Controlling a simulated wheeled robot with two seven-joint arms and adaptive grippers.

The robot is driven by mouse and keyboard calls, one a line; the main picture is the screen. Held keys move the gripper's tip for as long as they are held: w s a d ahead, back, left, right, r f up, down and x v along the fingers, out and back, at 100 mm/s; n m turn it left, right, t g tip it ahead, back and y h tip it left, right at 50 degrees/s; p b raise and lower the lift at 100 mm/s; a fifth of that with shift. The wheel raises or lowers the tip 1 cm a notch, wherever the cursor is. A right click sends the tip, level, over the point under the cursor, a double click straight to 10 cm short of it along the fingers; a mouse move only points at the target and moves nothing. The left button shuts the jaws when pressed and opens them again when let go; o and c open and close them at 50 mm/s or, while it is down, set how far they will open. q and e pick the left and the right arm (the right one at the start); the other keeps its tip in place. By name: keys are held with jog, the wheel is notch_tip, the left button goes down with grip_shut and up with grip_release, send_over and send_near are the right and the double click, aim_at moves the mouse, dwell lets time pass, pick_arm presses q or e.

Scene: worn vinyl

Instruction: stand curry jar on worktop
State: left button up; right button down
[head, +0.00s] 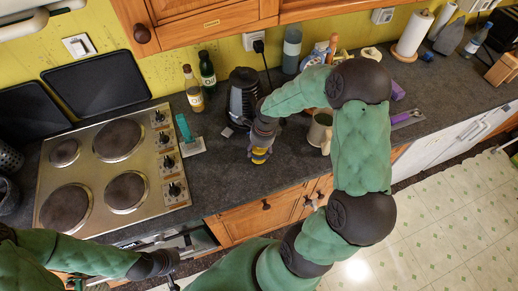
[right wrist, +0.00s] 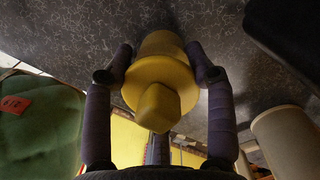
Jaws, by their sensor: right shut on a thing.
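The curry jar (head: 260,156) is a small yellow jar, mostly hidden by my right gripper in the head view. My right gripper (head: 262,143) is over the worktop (head: 240,181), in front of the black kettle. In the right wrist view the yellow jar (right wrist: 160,85) is between the two purple fingers, with its knobbed end toward the camera. The right gripper is shut on it. The grey speckled worktop lies close beyond the jar; I cannot tell whether they touch. My left gripper (head: 172,272) is low in front of the counter edge, its fingers unclear.
The hob (head: 117,163) is left of the jar. A teal-handled item (head: 187,137), two bottles (head: 200,80) and the kettle (head: 243,95) stand nearby. A mug (head: 319,130) is to the right. Bare worktop lies in front of the jar.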

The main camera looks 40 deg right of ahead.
jog(key=shift+f, duration=0.1)
jog(key=shift+c, duration=1.6)
grip_release()
jog(key=shift+r, duration=0.25)
jog(key=shift+s+d+r+p, duration=0.1)
jog(key=shift+r+p, duration=0.7)
jog(key=shift+r, duration=0.45)
jog(key=shift+s+d+r+p, duration=0.15)
jog(key=shift+r+p, duration=0.65)
jog(key=shift+r, duration=0.45)
jog(key=shift+s+d+r+p, duration=0.1)
jog(key=shift+r+p, duration=0.7)
jog(key=shift+r, duration=0.45)
notch_tip(320, 180, up, 12)
jog(key=s+d, duration=0.1)
